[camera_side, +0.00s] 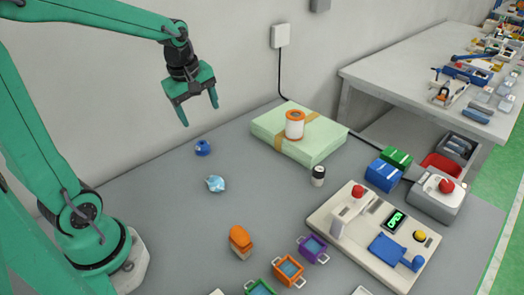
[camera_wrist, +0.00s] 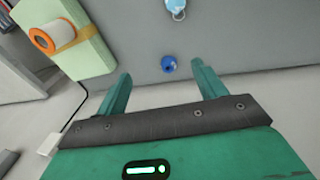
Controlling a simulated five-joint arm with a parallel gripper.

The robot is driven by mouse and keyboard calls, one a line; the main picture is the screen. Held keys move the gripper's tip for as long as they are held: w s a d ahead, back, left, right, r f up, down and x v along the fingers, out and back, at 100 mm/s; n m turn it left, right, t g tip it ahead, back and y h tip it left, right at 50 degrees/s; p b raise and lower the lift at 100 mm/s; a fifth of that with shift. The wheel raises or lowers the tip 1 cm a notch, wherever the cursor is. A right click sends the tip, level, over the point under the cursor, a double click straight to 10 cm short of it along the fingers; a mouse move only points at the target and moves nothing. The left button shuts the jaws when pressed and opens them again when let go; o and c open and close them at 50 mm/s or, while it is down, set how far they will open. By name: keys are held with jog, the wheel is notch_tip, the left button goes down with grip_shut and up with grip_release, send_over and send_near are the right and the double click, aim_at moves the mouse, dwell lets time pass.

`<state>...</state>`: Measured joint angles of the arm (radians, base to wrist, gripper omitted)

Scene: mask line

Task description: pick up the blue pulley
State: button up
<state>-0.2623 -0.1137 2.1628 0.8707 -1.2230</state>
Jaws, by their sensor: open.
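The blue pulley (camera_side: 202,148) is a small round blue piece lying on the grey table near its back edge, by the wall. In the wrist view the blue pulley (camera_wrist: 169,64) shows between and beyond the two fingers. My gripper (camera_side: 199,115) is green, open and empty, held in the air above the table near the pulley. In the wrist view my gripper (camera_wrist: 160,76) has its fingers wide apart, touching nothing.
A light blue crumpled-looking item (camera_side: 215,184) lies near the pulley. A pale green stack (camera_side: 270,127) with an orange-and-white roll (camera_side: 295,124) stands to the right. An orange object (camera_side: 240,239), small coloured bins (camera_side: 312,247) and a control panel (camera_side: 350,260) are nearer the front.

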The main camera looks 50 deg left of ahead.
jog(key=w+a+f+n+g, duration=0.1)
jog(key=w+a+f+n, duration=0.2)
jog(key=a+f+n, duration=0.3)
jog(key=n+g, duration=0.2)
jog(key=n, duration=0.6)
send_over(202, 142)
notch_tip(202, 142, down, 6)
jog(key=shift+s+d+h, duration=0.25)
jog(key=shift+s+h, duration=0.05)
jog(key=shift+s, duration=0.1)
jog(key=shift+f, duration=1.2)
jog(key=shift+f, duration=0.15)
jog(key=shift+w+f, duration=0.2)
jog(key=shift+f, duration=2.25)
jog(key=shift+c, duration=0.4)
